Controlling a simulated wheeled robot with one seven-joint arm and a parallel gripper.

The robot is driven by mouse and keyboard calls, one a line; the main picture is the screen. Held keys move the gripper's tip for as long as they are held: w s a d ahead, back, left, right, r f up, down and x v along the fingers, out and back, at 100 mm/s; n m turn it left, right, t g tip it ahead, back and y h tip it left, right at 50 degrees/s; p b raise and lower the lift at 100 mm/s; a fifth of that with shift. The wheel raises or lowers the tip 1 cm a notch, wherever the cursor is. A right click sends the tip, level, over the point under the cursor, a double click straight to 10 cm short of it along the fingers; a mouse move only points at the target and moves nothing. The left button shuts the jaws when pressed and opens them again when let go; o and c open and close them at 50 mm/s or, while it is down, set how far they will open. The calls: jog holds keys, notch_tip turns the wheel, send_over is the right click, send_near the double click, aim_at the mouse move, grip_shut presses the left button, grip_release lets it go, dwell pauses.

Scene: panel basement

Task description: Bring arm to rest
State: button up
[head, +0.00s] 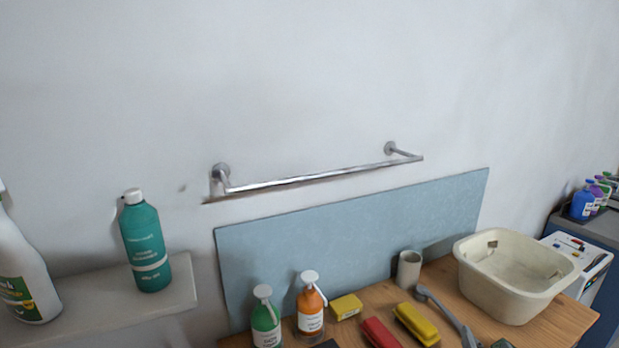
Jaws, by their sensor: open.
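My gripper and arm do not show in the head view. The task names no other object. A wooden counter (562,322) fills the lower right, with a blue-grey panel (350,232) standing behind it against the wall. A metal towel rail (310,180) is fixed to the wall above the panel, and nothing hangs on it.
A teal bottle (145,245) and a white bottle (25,275) stand on a shelf (110,305) at left. The counter holds a green bottle (266,322), an orange bottle (310,308), sponges, a grey cup (409,268) and a cream basin (500,295).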

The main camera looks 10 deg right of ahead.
jog(key=s+a+f+n+y+b, duration=0.1)
jog(key=s+a+n+y, duration=0.1)
jog(key=s+a, duration=0.5)
jog(key=s+a+f+n+y+b, duration=0.1)
jog(key=s+a, duration=0.6)
jog(key=s, duration=1.2)
jog(key=s+a+f+n+y+b, duration=0.1)
jog(key=s+a, duration=0.6)
jog(key=s, duration=0.7)
jog(key=n+y+b, duration=0.1)
jog(key=n+y, duration=0.1)
jog(key=n, duration=0.1)
jog(key=shift+a+n+b, duration=0.3)
jog(key=shift+b, duration=0.05)
jog(key=shift+o, duration=0.5)
jog(key=shift+f, duration=0.15)
